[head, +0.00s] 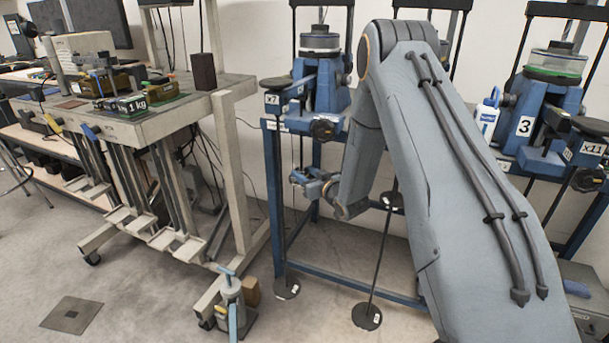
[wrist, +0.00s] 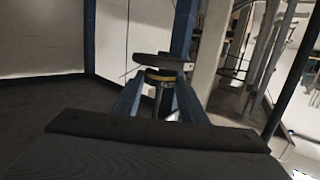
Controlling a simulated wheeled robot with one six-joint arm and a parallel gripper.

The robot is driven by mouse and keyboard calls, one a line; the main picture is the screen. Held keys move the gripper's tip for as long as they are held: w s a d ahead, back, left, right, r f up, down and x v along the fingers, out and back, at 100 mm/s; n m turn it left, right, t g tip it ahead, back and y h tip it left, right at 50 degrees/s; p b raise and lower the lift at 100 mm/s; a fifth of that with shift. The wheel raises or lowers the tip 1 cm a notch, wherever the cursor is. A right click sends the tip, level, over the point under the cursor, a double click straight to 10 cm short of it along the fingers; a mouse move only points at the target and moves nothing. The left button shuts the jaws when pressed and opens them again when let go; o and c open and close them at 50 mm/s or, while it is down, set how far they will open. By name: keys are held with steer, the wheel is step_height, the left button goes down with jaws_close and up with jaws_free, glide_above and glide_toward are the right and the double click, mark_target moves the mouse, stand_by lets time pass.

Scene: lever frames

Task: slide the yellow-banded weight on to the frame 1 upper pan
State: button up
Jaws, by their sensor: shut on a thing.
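My gripper (wrist: 164,88) shows in the wrist view with its two blue-grey fingers shut on the yellow-banded weight (wrist: 163,76). Only the band and part of the weight's body show between the fingertips. A dark flat disc (wrist: 160,59) shows just above the band; I cannot tell whether it is the weight's top or a pan. In the head view my gripper (head: 308,181) is small, beside the left frame's thin hanging rod. That left frame (head: 318,80) bears an x7 sign; its number is hidden. A dark upper pan (head: 392,200) shows on another rod, partly behind my arm.
Two lower pans, one left (head: 287,289) and one right (head: 367,316), hang low near the floor. A blue stand (head: 275,200) carries the left frame. Frame 3 (head: 540,115) stands at right. A grey workbench (head: 130,125) with a 1 kg block is at left.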

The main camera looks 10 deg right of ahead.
steer(key=shift+f, duration=0.45)
stand_by(0.4)
steer(key=o, duration=1.1)
steer(key=shift+o, duration=0.2)
steer(key=shift+s, duration=0.1)
steer(key=p+v, duration=0.3)
steer(key=v, duration=0.4)
stand_by(0.4)
